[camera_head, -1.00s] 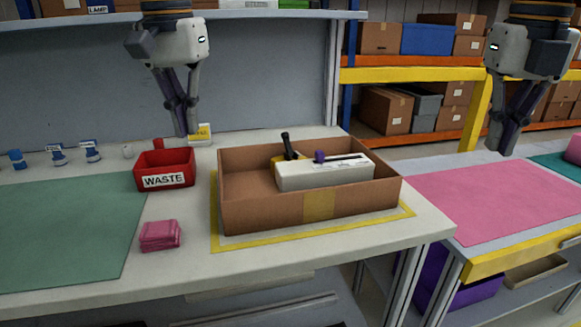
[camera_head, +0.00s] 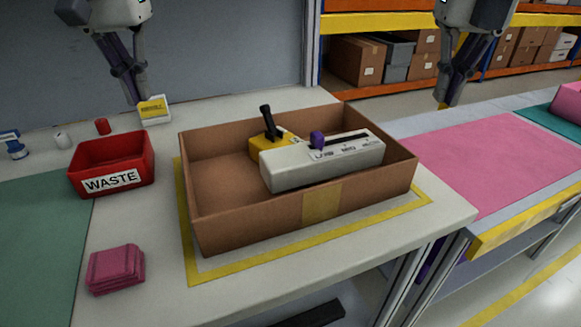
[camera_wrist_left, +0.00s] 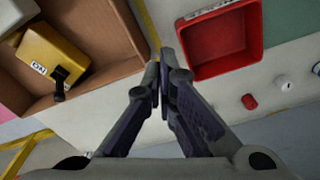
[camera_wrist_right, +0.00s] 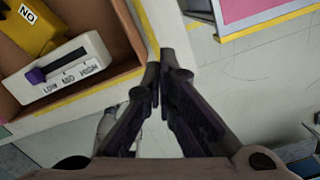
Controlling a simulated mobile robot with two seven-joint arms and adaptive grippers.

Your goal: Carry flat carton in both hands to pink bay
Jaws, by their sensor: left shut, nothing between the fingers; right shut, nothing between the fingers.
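The flat carton (camera_head: 235,231) is an open brown cardboard box on the white table, inside a yellow taped outline. It holds a white slider unit (camera_head: 325,165) with a purple knob and a yellow unit (camera_head: 262,147) with a black lever. The pink bay (camera_head: 485,165) is a pink mat on the bench to the right. My left gripper (camera_head: 136,100) is shut and empty, above the table behind the carton's left side. My right gripper (camera_head: 443,104) is shut and empty, beyond the carton's right side near the pink bay. Neither touches the carton.
A red WASTE bin (camera_head: 112,164) stands left of the carton. A stack of pink cloths (camera_head: 115,268) lies in front of it. A small yellow and white card (camera_head: 153,110) stands behind. A gap separates the table from the pink bay's bench. Shelves with boxes (camera_head: 357,60) stand at the back.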

